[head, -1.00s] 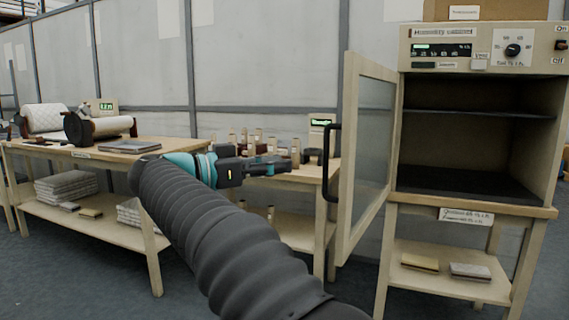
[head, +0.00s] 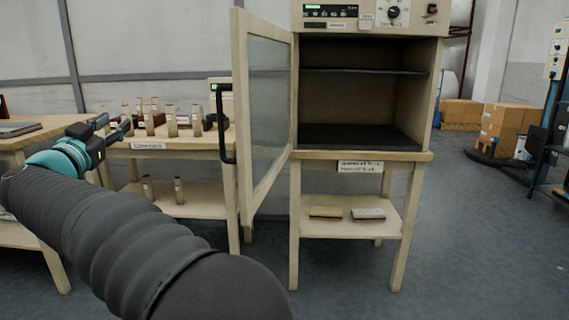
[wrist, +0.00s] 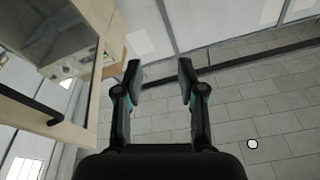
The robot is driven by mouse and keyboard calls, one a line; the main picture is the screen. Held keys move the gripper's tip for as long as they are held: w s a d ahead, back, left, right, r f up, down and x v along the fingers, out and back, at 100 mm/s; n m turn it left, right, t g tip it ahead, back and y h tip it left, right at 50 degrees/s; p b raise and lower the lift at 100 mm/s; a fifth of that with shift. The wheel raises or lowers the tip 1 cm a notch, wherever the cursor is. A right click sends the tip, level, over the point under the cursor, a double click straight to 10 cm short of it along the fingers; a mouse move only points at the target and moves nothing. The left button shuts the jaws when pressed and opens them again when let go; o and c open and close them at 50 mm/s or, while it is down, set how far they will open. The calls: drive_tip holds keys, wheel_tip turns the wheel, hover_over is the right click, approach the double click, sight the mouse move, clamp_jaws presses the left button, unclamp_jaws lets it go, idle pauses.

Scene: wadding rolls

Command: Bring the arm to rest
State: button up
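My gripper (head: 112,127) is at the left in the head view, held out at about the height of the table tops. In the wrist view my gripper (wrist: 157,80) shows two dark fingers spread apart with nothing between them. It is open and empty. The humidity cabinet (head: 365,100) stands right of centre in the head view with its glass door (head: 262,110) swung open. My gripper is left of the door and apart from it. The door's dark handle (head: 222,125) faces my gripper's side. The door's frame (wrist: 98,90) fills the left of the wrist view.
A table with several wooden spools (head: 170,121) stands behind my gripper. Another table (head: 40,130) is at the far left. Two small blocks lie on the cabinet's lower shelf (head: 350,222). Cardboard boxes (head: 505,128) stand at the back right. The floor (head: 480,230) at right is clear.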

drive_tip(key=s+a+f+n+g+y, duration=0.25)
drive_tip(key=a+n+y, duration=0.35)
drive_tip(key=y, duration=0.4)
drive_tip(key=s+d+f+n+g+y, duration=0.25)
drive_tip(key=d+f+n+g, duration=0.3)
drive_tip(key=f+g, duration=0.35)
drive_tip(key=s+d+f+m+g+h, duration=0.1)
drive_tip(key=s+d+f+h, duration=0.15)
drive_tip(key=d+f, duration=0.4)
drive_tip(key=s+d+f+g+h, duration=0.1)
drive_tip(key=s+d+f+g, duration=0.2)
drive_tip(key=d, duration=0.6)
drive_tip(key=s+d+f+m+h, duration=0.15)
drive_tip(key=s+d+f, duration=0.25)
drive_tip(key=d, duration=0.4)
drive_tip(key=s+d+f+m+h, duration=0.1)
drive_tip(key=s+d, duration=0.4)
drive_tip(key=d, duration=0.5)
drive_tip(key=s+d+f+m+h, duration=0.2)
drive_tip(key=s+d+h, duration=0.1)
drive_tip(key=d, duration=0.7)
drive_tip(key=s+d+f+m+h, duration=0.1)
drive_tip(key=s+d+h, duration=0.1)
drive_tip(key=s+d, duration=0.4)
drive_tip(key=d, duration=0.3)
drive_tip(key=shift+s+d+f+m, duration=0.3)
drive_tip(key=shift+d+m, duration=0.1)
drive_tip(key=shift+t+h, duration=0.25)
